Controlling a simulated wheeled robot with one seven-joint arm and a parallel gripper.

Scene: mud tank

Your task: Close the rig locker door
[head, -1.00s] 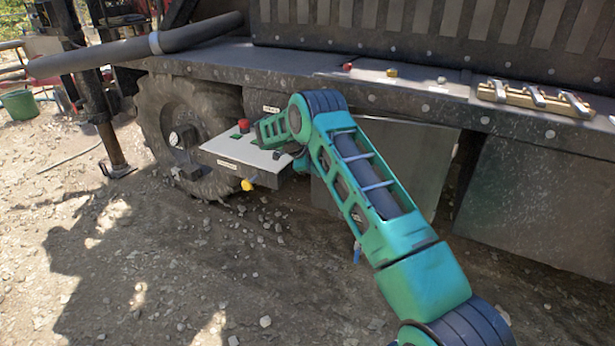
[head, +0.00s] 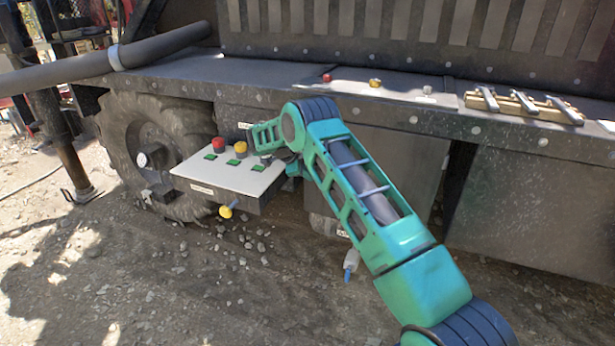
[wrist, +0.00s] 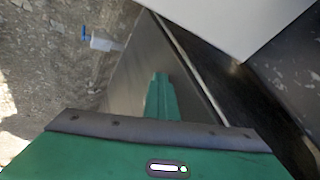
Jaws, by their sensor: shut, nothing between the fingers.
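A dark grey flat panel (head: 400,165), which looks like the rig locker door, hangs below the rig's ledge behind my arm. In the wrist view a grey panel (wrist: 130,82), likely the same door, runs away from the camera with a pale edge and a dark space on its right. My gripper (wrist: 161,80) shows there as a narrow green shut finger pair in front of the panel. Whether it touches the panel I cannot tell.
A control box (head: 228,175) with red and yellow buttons juts out left of my arm, a yellow knob (head: 226,211) below it. A big tyre (head: 150,150) stands behind. A blue-and-white fitting (head: 350,262) hangs below my arm. Valve levers (head: 522,102) sit on the ledge. Gravel ground is open in front.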

